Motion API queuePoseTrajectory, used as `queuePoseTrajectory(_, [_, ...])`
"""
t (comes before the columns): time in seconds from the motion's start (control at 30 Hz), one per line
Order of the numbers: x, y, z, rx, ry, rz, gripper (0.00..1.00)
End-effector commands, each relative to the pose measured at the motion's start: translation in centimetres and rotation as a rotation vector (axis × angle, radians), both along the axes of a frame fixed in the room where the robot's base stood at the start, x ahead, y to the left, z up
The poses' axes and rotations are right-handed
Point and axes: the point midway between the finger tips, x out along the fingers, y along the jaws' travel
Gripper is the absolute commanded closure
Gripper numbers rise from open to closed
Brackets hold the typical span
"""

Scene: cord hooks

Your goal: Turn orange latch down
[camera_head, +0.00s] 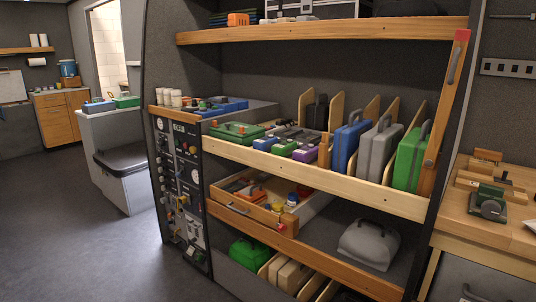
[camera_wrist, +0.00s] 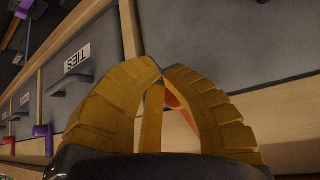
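My gripper (camera_wrist: 163,70) shows in the wrist view with its yellow ribbed fingers leaning together, tips almost meeting. I see nothing held between the tips. An orange-red piece (camera_wrist: 172,101), seemingly the orange latch, shows behind the fingers, just below the tips, against the pale wood strip. The right finger and the inner part of the left one hide most of it, so its tilt and any contact cannot be told. Neither my gripper nor a latch that I can make out as this one shows in the head view.
In the wrist view, a grey drawer front (camera_wrist: 95,55) has a TIES label and a dark handle. A purple latch (camera_wrist: 42,133) sits on the wood strip at left. The head view shows a shelf rack (camera_head: 330,35) with cases and a workbench (camera_head: 500,225) at right.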

Motion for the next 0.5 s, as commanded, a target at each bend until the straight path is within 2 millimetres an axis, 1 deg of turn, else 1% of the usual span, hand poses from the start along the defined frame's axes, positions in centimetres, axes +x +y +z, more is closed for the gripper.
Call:
queuePoseTrajectory(0.03, [0.27,-0.14,0.59,-0.012,-0.007,0.003,1.00])
queuePoseTrajectory(0.17, [0.31,-0.16,0.66,-0.014,-0.009,0.003,1.00])
queuePoseTrajectory(0.5, [0.40,-0.19,0.09,-0.017,-0.011,0.004,1.00])
